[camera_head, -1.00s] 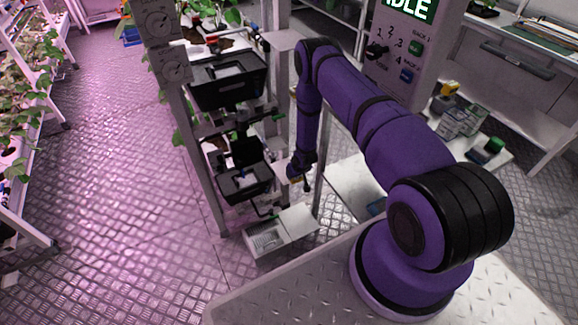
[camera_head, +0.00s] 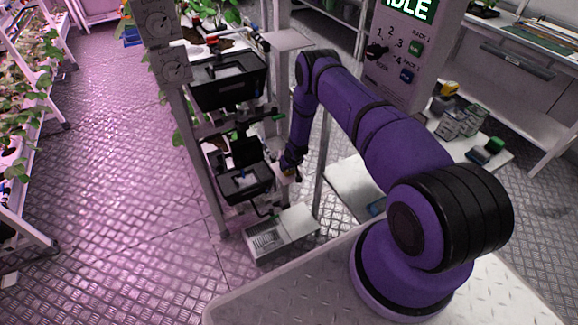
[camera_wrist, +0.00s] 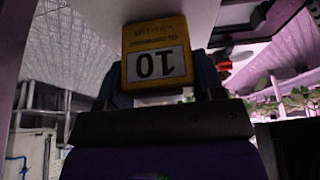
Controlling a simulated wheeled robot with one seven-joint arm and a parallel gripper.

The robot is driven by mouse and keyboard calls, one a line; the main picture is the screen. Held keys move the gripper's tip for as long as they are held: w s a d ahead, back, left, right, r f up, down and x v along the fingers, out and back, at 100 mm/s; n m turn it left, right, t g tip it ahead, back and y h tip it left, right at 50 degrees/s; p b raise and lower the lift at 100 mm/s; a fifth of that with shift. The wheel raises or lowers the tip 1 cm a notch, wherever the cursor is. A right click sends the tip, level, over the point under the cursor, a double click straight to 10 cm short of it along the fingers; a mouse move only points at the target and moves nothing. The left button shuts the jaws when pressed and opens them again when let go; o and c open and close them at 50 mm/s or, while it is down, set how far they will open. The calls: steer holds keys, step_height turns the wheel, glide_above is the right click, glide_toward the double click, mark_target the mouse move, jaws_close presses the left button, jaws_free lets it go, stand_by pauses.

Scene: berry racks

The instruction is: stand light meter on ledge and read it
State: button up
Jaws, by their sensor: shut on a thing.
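The yellow light meter (camera_wrist: 157,34) is held between the two dark fingers of my gripper (camera_wrist: 160,82) in the wrist view. Its white display face reads "10", upside down in that picture. In the head view my gripper (camera_head: 287,168) is low beside the rack, right of the lower black tray, and only a speck of the meter shows there. A pale flat surface (camera_wrist: 205,14) lies behind the meter in the wrist view; I cannot tell whether the meter touches it. A small grey ledge-like plate (camera_head: 288,40) juts from the rack higher up.
The rack holds an upper black tray (camera_head: 228,88) and a lower black tray (camera_head: 246,188). A control panel (camera_head: 410,50) stands to the right. The patterned floor (camera_head: 120,190) at left is open.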

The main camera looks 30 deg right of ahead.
steer(key=shift+f, duration=0.1)
steer(key=o, duration=1)
steer(key=shift+s+r, duration=0.1)
steer(key=shift+r, duration=0.45)
steer(key=s, duration=1.2)
steer(key=shift+s+r, duration=0.15)
